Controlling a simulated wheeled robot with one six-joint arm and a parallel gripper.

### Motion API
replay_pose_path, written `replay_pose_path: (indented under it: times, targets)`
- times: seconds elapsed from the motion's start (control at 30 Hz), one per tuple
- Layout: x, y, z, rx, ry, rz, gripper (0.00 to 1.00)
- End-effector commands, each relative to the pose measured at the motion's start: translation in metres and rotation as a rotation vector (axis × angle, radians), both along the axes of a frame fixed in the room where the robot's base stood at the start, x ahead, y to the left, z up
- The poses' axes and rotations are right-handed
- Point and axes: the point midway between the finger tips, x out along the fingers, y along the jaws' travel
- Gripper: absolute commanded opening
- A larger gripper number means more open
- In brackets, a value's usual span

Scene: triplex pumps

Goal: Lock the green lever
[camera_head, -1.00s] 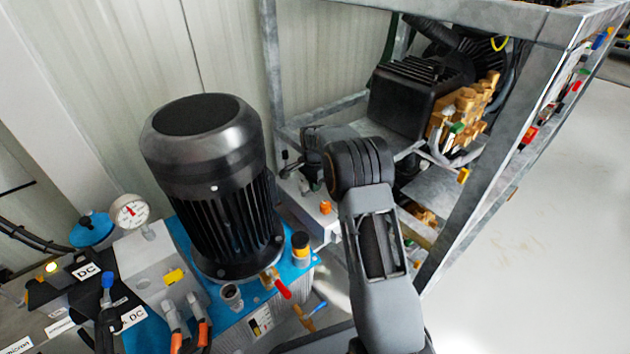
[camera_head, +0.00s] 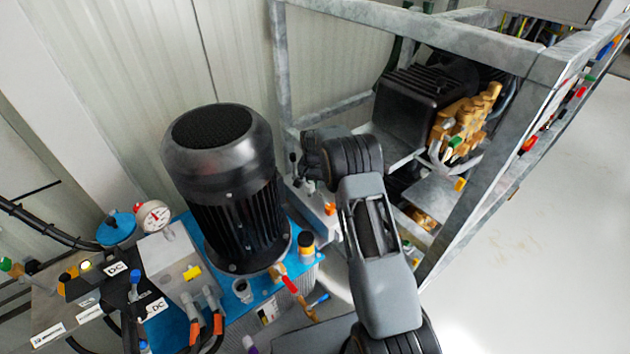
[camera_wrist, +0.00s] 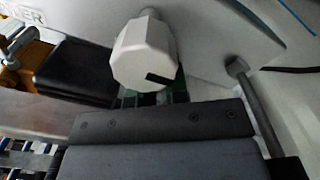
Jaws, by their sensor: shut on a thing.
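In the wrist view, a small patch of green, which looks like the green lever (camera_wrist: 180,82), shows beside and behind a white faceted knob (camera_wrist: 143,50). My gripper (camera_wrist: 158,98) reaches up to this spot from below, and its dark fingers are shut at the green part. The knob hides most of the lever and part of the fingertips, so the lever's angle cannot be told. In the head view my arm reaches toward the metal frame, and my gripper is hidden behind the arm's end.
A large black motor (camera_head: 225,185) stands on a blue tank (camera_head: 258,290) left of my arm. The metal frame (camera_head: 490,170) holds a black and brass pump (camera_head: 463,122) to the right. In the wrist view a grey rod (camera_wrist: 253,105) stands close by. Open floor lies at far right.

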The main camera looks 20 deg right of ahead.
Motion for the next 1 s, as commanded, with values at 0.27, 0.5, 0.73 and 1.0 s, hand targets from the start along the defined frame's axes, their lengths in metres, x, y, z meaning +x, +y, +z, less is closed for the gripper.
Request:
replay_pose_path:
  times: [0.27, 0.5, 0.73, 1.0]
  targets:
    - [0.0013, 0.0008, 0.0008, 0.000, -0.004, 0.016, 0.00]
    - [0.0015, 0.0011, 0.0009, -0.001, -0.004, 0.016, 0.16]
    - [0.0010, 0.0008, 0.0005, 0.000, -0.002, 0.014, 0.38]
    - [0.0006, 0.0004, 0.0015, 0.000, -0.001, 0.013, 0.40]
